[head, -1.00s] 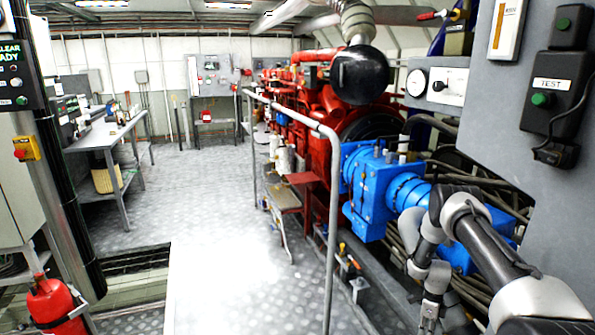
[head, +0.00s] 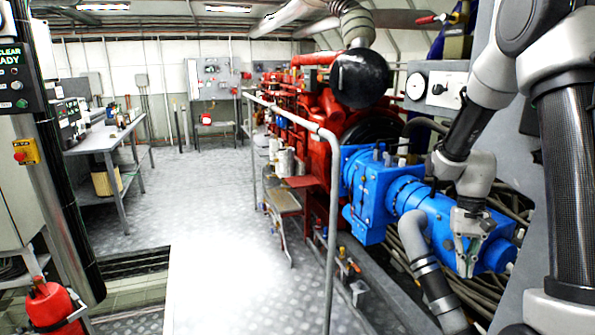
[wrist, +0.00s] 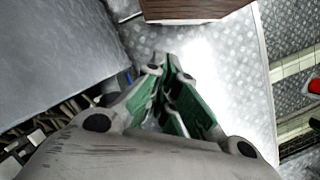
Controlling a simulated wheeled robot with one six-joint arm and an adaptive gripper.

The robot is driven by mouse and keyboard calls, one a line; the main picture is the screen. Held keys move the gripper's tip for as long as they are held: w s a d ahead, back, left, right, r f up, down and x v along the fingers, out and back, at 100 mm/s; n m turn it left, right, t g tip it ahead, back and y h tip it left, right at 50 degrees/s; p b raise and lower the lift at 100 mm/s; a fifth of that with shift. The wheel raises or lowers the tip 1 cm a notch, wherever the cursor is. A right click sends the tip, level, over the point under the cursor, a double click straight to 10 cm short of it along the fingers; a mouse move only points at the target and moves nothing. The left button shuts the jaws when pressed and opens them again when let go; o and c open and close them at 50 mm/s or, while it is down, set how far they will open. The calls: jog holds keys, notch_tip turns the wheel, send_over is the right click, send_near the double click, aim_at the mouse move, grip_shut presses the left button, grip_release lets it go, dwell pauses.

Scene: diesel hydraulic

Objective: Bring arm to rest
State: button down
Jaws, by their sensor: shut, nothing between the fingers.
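My arm is folded up along the right side of the head view, its upper links near the camera. My gripper (head: 467,268) hangs fingers down in front of the blue pump housing (head: 440,215) in that view. Whether it touches the housing cannot be told. In the wrist view its green-padded fingers (wrist: 167,66) come together at the tips, with nothing held between them.
A grey handrail (head: 331,210) stands left of my arm, beside the red engine (head: 318,110). A workbench (head: 105,140) and a red fire extinguisher (head: 52,305) are at the left. The plated floor (head: 205,205) between is open. A brown-faced object (wrist: 190,8) shows in the wrist view.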

jog(key=s+a+r+n+t, duration=0.2)
jog(key=s+r+t, duration=0.2)
jog(key=s+r, duration=0.4)
jog(key=s+a+r+n+t, duration=0.1)
jog(key=s+r+t, duration=0.3)
jog(key=s+r, duration=0.4)
jog(key=shift+a+r+n+h, duration=0.35)
jog(key=shift+a+r, duration=0.3)
jog(key=shift+r, duration=1.65)
jog(key=shift+s, duration=0.1)
